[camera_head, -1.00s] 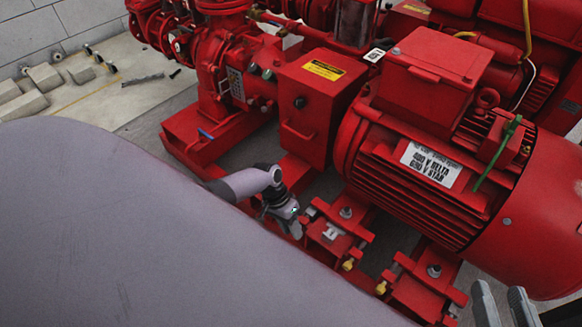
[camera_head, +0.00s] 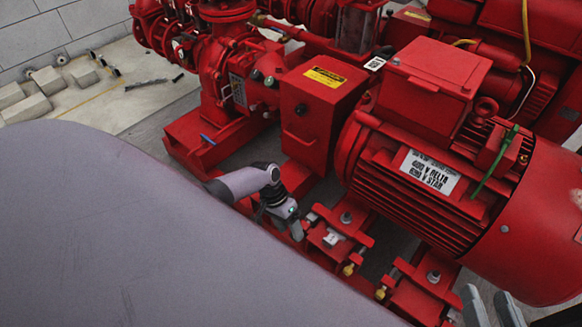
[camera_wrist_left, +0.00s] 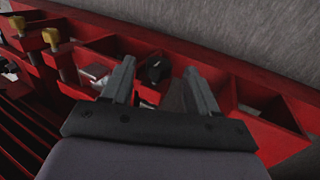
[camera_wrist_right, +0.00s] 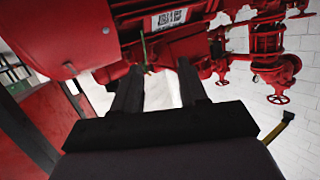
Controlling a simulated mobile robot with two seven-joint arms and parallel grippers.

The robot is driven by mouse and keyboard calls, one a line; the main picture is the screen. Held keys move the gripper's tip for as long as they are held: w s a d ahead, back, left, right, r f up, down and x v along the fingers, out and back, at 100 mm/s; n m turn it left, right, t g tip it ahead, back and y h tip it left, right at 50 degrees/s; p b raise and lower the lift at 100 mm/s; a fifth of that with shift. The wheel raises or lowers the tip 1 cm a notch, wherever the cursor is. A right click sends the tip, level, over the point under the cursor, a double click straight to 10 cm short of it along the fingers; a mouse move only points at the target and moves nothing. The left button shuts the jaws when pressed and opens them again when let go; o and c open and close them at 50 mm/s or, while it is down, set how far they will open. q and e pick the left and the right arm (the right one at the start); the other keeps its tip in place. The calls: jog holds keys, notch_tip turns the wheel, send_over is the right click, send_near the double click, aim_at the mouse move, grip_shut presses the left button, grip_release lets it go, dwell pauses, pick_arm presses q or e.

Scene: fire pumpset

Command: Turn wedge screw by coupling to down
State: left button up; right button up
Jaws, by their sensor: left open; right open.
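Yellow-headed screws stick out of the red blocks by the motor's feet, one nearer the coupling box (camera_head: 349,269) and one further along (camera_head: 381,292). In the left wrist view, two yellow-headed screws (camera_wrist_left: 51,38) stand at the upper left, outside the fingers. A dark round part (camera_wrist_left: 156,70) shows beyond and between the open fingers of my left gripper (camera_wrist_left: 160,82); I cannot tell whether it is a screw head. In the head view, my left gripper (camera_head: 294,228) is low beside the red base. My right gripper (camera_head: 491,303) is open and empty near the motor's lower side.
The red motor (camera_head: 430,170) and the red coupling box (camera_head: 318,105) rise behind the base. A red pump with pipes (camera_head: 222,70) stands further left. My large grey body part covers the lower left. Grey blocks (camera_head: 35,95) lie on the floor at the far left.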

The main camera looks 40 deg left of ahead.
pick_arm(q)
jog(key=p+v, duration=0.2)
jog(key=v, duration=0.2)
jog(key=shift+a+r, duration=0.1)
jog(key=shift+r, duration=0.25)
pick_arm(e)
jog(key=shift+w+a+r+m+g+y, duration=0.1)
jog(key=shift+w+a+m+g+y, duration=0.1)
jog(key=shift+a+g, duration=0.15)
jog(key=shift+w+a+r+m+g+y, duration=0.1)
jog(key=shift+a+m+g, duration=0.15)
jog(key=shift+a, duration=0.2)
